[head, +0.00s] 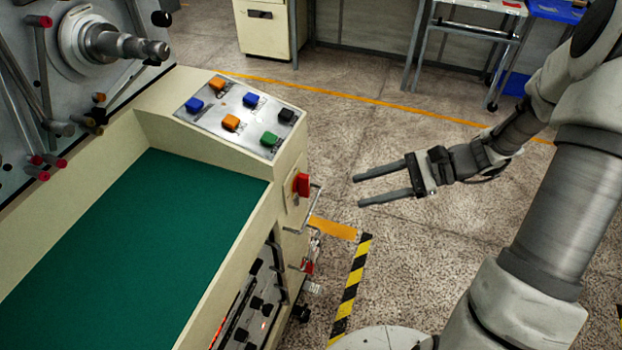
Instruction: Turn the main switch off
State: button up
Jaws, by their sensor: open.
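A red rotary switch (301,185), which looks like the main switch, sits on a pale plate on the end face of the cream machine (210,155), below the sloped button panel. A thin metal handle or guard stands just beside it. Its exact knob angle is hard to read. My gripper (358,191) is to the right of the switch, apart from it. Its two long grey fingers point left toward the machine, spread apart with nothing between them.
The button panel (213,127) carries blue, orange, green and black buttons. A green work surface (125,240) fills the machine's top. Metal spindles stick out at upper left. Yellow-black tape (351,290) marks the floor. A cabinet (266,30) and tables stand behind; floor between is clear.

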aim_at(309, 184)
jog(key=w+d+f+m+t+y+b, duration=0.2)
jog(key=w+f+m+t, duration=0.15)
jog(key=f, duration=0.25)
jog(key=w+d+f+m+t+y+b, duration=0.2)
jog(key=d+f+m+t, duration=0.15)
jog(key=f, duration=0.25)
jog(key=shift+m+g, duration=0.3)
jog(key=b+x, duration=0.1)
jog(key=x, duration=0.8)
jog(key=b+x, duration=0.1)
jog(key=x, duration=0.8)
jog(key=shift+s+a+f, duration=0.1)
jog(key=shift+s+f, duration=0.1)
jog(key=shift+s, duration=0.05)
grip_shut()
